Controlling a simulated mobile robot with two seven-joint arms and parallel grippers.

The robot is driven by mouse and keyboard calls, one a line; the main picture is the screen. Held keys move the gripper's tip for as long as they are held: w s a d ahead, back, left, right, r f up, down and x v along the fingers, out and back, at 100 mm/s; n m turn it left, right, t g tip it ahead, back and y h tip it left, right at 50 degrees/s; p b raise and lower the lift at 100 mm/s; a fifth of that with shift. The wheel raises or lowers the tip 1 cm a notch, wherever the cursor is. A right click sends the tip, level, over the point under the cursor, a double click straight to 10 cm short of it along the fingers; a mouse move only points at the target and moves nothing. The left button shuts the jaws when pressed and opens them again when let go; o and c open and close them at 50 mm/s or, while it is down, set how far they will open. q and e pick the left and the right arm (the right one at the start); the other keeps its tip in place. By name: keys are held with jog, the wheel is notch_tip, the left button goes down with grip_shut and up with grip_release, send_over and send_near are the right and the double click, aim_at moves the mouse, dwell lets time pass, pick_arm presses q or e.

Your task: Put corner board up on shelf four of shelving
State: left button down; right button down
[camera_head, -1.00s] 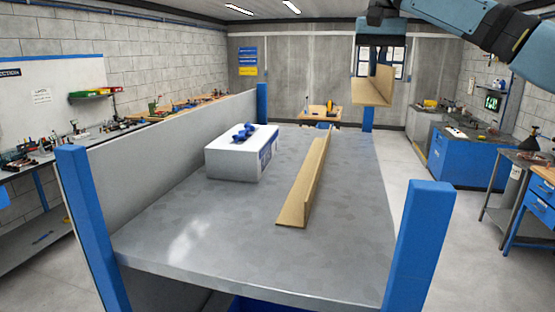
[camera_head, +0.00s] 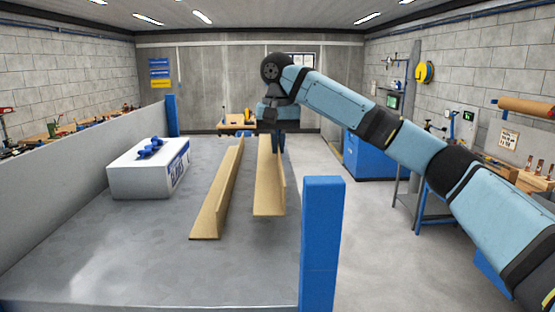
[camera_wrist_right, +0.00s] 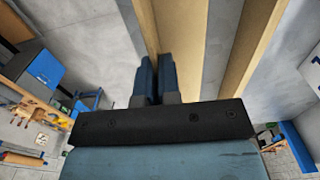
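A tan L-shaped corner board (camera_head: 266,180) is held by my right gripper (camera_head: 279,143), which comes in from the right. In the right wrist view, the fingers (camera_wrist_right: 156,75) are close together on an edge of this board (camera_wrist_right: 185,40). The board is over the right part of the grey shelf (camera_head: 110,235), roughly level and pointing away from me; I cannot tell whether it touches the surface. A second corner board (camera_head: 208,208) lies on the shelf just left of it, with a narrow gap between, and shows in the wrist view (camera_wrist_right: 245,50). My left gripper is out of view.
A white box (camera_head: 140,180) with blue items (camera_head: 151,148) on top stands on the shelf at left. A blue post (camera_head: 322,240) rises at the near right corner, another (camera_head: 172,115) at the far left. The near-left shelf surface is clear.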

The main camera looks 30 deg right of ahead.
jog(key=shift+f+p, duration=0.3)
jog(key=shift+f, duration=1.55)
jog(key=c, duration=1.3)
grip_release()
jog(key=shift+c, duration=0.2)
jog(key=shift+r, duration=0.1)
notch_tip(320, 180, up, 12)
